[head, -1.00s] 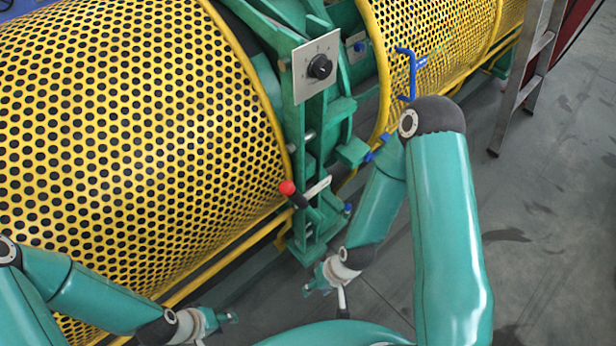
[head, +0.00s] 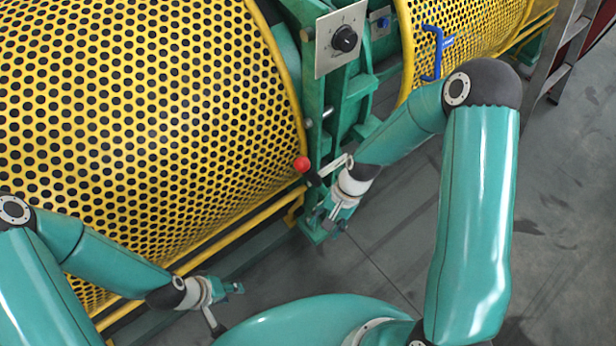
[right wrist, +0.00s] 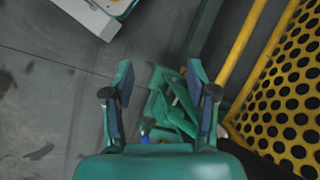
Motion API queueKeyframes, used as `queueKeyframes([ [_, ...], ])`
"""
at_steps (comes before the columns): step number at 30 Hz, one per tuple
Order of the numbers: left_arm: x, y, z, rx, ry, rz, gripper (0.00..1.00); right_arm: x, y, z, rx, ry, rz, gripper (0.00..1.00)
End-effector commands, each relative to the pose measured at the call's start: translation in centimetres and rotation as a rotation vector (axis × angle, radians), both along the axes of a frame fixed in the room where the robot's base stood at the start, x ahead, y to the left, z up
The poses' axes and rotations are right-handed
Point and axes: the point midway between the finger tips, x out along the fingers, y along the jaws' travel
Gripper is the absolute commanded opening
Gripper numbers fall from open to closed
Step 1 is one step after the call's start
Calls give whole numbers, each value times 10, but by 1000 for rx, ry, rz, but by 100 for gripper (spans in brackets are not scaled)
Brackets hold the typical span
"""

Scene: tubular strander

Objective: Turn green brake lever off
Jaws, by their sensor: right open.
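A lever with a red ball knob (head: 302,163) and a dark grip stands at the lower part of the green machine frame (head: 315,100), joined to a pale bar (head: 333,165). I see no lever that is clearly green. My right gripper (head: 333,226) is below and right of the knob, apart from it, pointing down by the frame's foot. In the right wrist view its jaws (right wrist: 160,73) are open and empty, with green frame parts (right wrist: 175,108) beyond; the red knob does not show there. My left gripper (head: 234,287) is low at the left, away from the lever; its opening is too small to judge.
A yellow perforated guard (head: 140,110) fills the left, with a yellow rail (head: 235,240) below. A panel with a black rotary knob (head: 344,39) and a blue handle (head: 434,52) are above. A ladder (head: 560,50) stands at right. Grey floor (head: 400,240) is clear.

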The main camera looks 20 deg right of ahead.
Motion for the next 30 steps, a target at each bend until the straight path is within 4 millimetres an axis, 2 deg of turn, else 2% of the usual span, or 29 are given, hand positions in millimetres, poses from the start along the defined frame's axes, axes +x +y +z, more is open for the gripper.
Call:
queueKeyframes([
  [1,0,0,-5,0,0,0,40,19,-7,16,-7,56,-99,58],
  [6,0,0,-14,0,0,0,40,58,-30,87,-35,240,-385,58],
  [9,0,0,-17,0,0,0,40,71,-42,127,-49,304,-499,58],
  [12,0,0,-30,0,0,0,40,99,-55,170,-28,198,-548,58],
  [15,0,0,-34,0,0,0,40,110,-62,200,-15,147,-578,58],
  [18,0,0,-35,0,0,0,40,114,-63,210,-9,129,-590,58],
  [20,0,0,-35,0,0,0,40,114,-62,208,-8,128,-592,58],
  [26,0,0,-37,0,0,0,40,113,-51,182,-9,131,-589,58],
  [30,0,0,-38,0,0,0,40,113,-39,154,-10,132,-588,58],
])
